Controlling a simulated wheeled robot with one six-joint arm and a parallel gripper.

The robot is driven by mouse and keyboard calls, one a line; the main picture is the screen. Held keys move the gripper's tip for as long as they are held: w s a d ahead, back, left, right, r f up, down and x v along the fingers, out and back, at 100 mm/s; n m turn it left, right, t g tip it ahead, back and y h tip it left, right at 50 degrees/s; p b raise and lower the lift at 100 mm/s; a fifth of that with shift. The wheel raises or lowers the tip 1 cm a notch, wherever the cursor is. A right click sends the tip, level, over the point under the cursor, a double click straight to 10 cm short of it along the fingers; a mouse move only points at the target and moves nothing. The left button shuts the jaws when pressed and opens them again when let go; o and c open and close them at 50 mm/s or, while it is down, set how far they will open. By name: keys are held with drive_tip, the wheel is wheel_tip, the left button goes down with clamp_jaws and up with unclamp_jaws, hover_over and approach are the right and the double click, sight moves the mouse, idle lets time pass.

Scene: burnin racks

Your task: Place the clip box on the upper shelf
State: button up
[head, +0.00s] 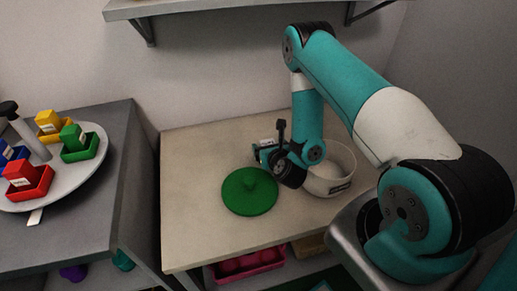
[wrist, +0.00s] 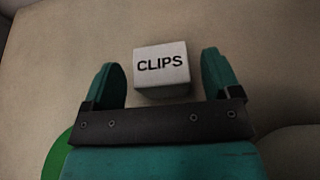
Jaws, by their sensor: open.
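The clip box (wrist: 162,68) is a small white block with "CLIPS" printed on its top, seen in the wrist view on the beige table. In the head view a small part of it (head: 268,143) shows beside my gripper. My gripper (wrist: 162,78) is open, with one teal finger to the left of the box and one to the right, both apart from it. In the head view my gripper (head: 266,152) is low over the table. The upper shelf (head: 230,7) is a grey board on brackets on the back wall, partly cut off by the frame's top.
A green round lid (head: 250,191) lies on the table (head: 195,150) in front of my gripper. A white bowl (head: 342,172) stands to its right. A grey bench (head: 115,120) at left holds a round tray (head: 91,167) with coloured boxes. A pink bin (head: 248,264) sits below the table.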

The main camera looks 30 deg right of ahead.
drive_tip(key=shift+x, duration=0.8)
drive_tip(key=c, duration=1.1)
